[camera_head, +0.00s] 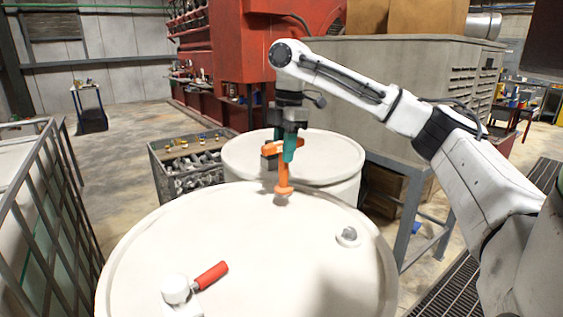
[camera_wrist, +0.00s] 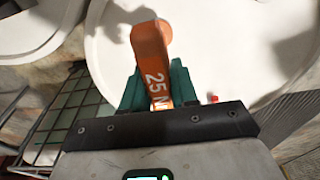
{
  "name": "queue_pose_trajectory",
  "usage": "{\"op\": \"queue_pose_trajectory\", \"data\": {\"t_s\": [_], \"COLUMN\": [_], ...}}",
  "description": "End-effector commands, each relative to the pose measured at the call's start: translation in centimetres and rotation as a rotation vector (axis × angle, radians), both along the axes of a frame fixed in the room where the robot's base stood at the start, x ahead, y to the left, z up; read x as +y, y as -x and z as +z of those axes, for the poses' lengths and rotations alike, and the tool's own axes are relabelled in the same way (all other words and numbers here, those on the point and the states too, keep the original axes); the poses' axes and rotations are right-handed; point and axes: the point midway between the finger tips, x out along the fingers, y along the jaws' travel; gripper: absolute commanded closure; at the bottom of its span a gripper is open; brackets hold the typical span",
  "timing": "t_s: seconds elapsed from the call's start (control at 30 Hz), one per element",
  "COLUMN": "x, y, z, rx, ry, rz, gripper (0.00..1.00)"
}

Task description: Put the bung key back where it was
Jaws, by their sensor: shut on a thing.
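The orange bung key (camera_head: 283,178) hangs upright from my gripper (camera_head: 289,152), its round foot pointing down. My gripper's teal fingers are shut on its upper part. In the wrist view the key (camera_wrist: 152,45), marked "25 N", sits between the teal fingers of my gripper (camera_wrist: 157,82). The key's foot shows over the far edge of the near white drum's lid (camera_head: 260,245). I cannot tell if it touches the lid. A small grey bung (camera_head: 347,236) is at the right of that lid.
A white tap with a red handle (camera_head: 211,275) stands at the lid's front left. A second white drum (camera_head: 325,150) is behind. A crate of metal parts (camera_head: 190,165) is behind left, a barred cage (camera_head: 50,215) at left, and a grey-legged stand (camera_head: 410,200) at right.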

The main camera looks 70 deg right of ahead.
Motion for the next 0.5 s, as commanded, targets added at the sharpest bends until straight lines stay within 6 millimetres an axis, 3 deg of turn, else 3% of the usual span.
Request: {"op": "queue_pose_trajectory", "data": {"t_s": [0.3,0.5], "x": [-0.2,-0.2], "y": [-0.7,-0.7], "z": [-3.4,-3.8], "rx": [0.000,-0.002], "ry": [0.002,0.002], "rz": [-0.001,0.000], "gripper": [1.00,1.00]}}
